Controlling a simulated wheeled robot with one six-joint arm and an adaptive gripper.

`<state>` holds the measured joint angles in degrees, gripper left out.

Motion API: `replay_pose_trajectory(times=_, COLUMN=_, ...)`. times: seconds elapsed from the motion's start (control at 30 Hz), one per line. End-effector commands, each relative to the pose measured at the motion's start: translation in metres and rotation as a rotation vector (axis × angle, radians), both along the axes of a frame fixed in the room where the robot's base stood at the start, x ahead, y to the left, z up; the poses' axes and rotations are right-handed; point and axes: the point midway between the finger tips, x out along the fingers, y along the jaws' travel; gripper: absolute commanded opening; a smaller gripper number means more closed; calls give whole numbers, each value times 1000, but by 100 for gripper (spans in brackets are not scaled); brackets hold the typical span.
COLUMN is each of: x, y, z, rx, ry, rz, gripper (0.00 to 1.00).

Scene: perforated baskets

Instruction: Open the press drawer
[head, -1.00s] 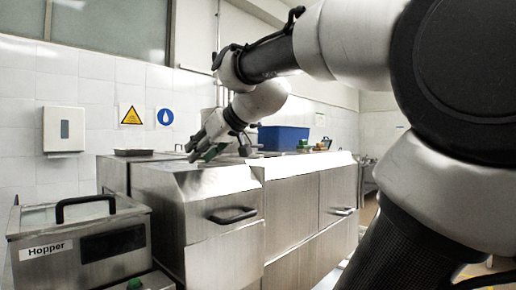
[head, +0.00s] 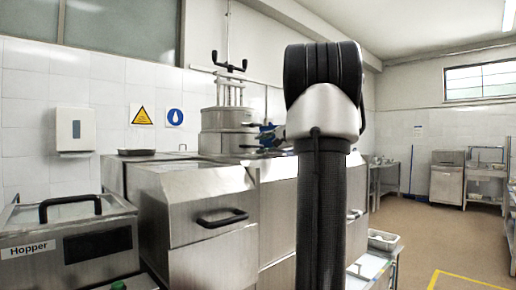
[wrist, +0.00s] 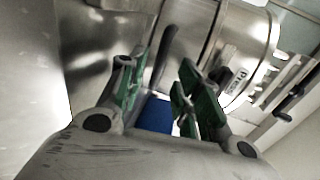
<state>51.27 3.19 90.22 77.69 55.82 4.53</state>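The press (head: 228,128) is a round steel vessel with a screw and dark crank handle on top, behind the steel cabinets in the head view. In the wrist view the press (wrist: 228,45) is a tilted steel cylinder labelled "Press" at the upper right. I cannot tell which drawer front belongs to it. A dark bar (wrist: 166,48) shows beyond the fingers, apparently a handle.
A steel cabinet with a black handle (head: 222,217) stands in front of the press. Another handle (head: 355,214) shows right of my arm. The Hopper (head: 75,240) is at the left. Open floor is at the right.

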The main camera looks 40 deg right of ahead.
Motion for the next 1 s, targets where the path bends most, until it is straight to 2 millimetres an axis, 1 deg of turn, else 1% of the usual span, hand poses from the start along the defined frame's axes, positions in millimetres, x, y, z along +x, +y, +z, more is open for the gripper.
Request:
replay_pose_trajectory(times=0.03, x=10, y=1, z=-3, rx=1, ry=2, rz=3, gripper=34)
replay_pose_trajectory(times=0.1, x=22, y=3, z=-6, rx=0, ry=2, rz=3, gripper=34)
replay_pose_trajectory(times=0.2, x=36, y=4, z=-9, rx=-1, ry=2, rz=3, gripper=34)
replay_pose_trajectory(times=0.3, x=46, y=4, z=-11, rx=-2, ry=2, rz=2, gripper=34)
replay_pose_trajectory(times=0.43, x=51, y=5, z=-12, rx=-3, ry=2, rz=2, gripper=34)
replay_pose_trajectory(times=0.63, x=52, y=5, z=-12, rx=-3, ry=2, rz=1, gripper=34)
replay_pose_trajectory(times=0.67, x=52, y=5, z=-12, rx=-3, ry=2, rz=1, gripper=32)
replay_pose_trajectory(times=0.7, x=51, y=5, z=-12, rx=-3, ry=2, rz=1, gripper=25)
replay_pose_trajectory(times=0.83, x=51, y=5, z=-12, rx=-3, ry=2, rz=1, gripper=1)
replay_pose_trajectory(times=1.0, x=51, y=5, z=-12, rx=-3, ry=2, rz=1, gripper=0)
